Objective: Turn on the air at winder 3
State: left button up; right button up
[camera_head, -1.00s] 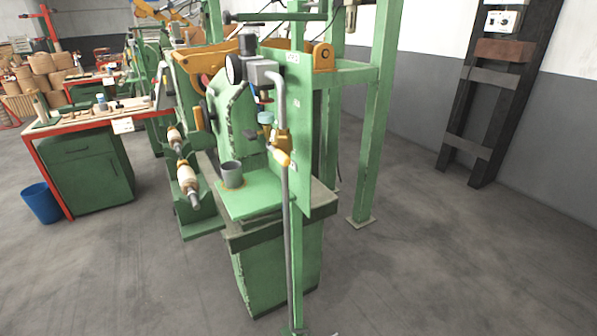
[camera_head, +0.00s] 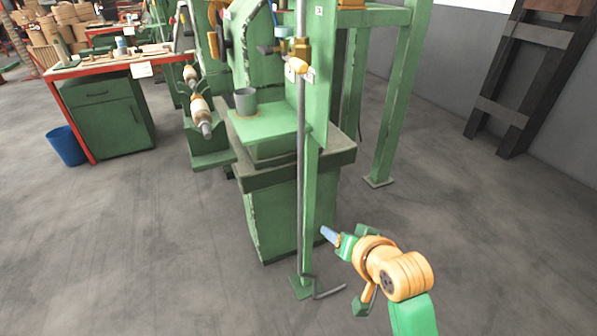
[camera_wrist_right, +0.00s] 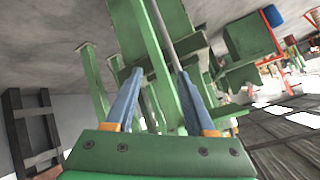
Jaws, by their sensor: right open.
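The green winder (camera_head: 275,205) stands in the middle of the head view. A grey air pipe (camera_head: 301,160) runs down its front post to the floor. My right gripper (camera_head: 328,233) is low, right of the post and well below the valve. In the right wrist view its two blue fingers (camera_wrist_right: 154,88) are spread apart with nothing between them; the post and pipe show beyond them. My left gripper is not in view.
A grey cup (camera_head: 246,101) stands on the winder's green shelf (camera_head: 262,124). A red-framed workbench (camera_head: 62,72) and a blue bin (camera_head: 66,146) are at the left. A green frame leg (camera_head: 398,100) stands behind at right.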

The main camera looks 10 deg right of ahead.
aim_at(305, 69)
jog(key=w+a+r+m+t+y, duration=0.1)
jog(key=w+r+t, duration=0.1)
jog(key=r, duration=0.8)
jog(key=w+a+r+m+t+y, duration=0.1)
jog(key=w+a+r+t, duration=0.1)
jog(key=r, duration=0.8)
jog(key=w+a+r+m+t+y, duration=0.1)
jog(key=w+a+r+m+t, duration=0.1)
jog(key=r, duration=0.7)
jog(key=shift+w+a+r+t+y, duration=0.1)
jog(key=shift+w+r+t+y, duration=0.25)
jog(key=shift+w, duration=0.3)
jog(key=x, duration=0.2)
jog(key=p+x, duration=0.1)
jog(key=x, duration=0.3)
jog(key=shift+r+p, duration=0.4)
jog(key=shift+w+a, duration=0.15)
jog(key=shift+w, duration=0.35)
jog(key=shift+f, duration=0.1)
grip_shut()
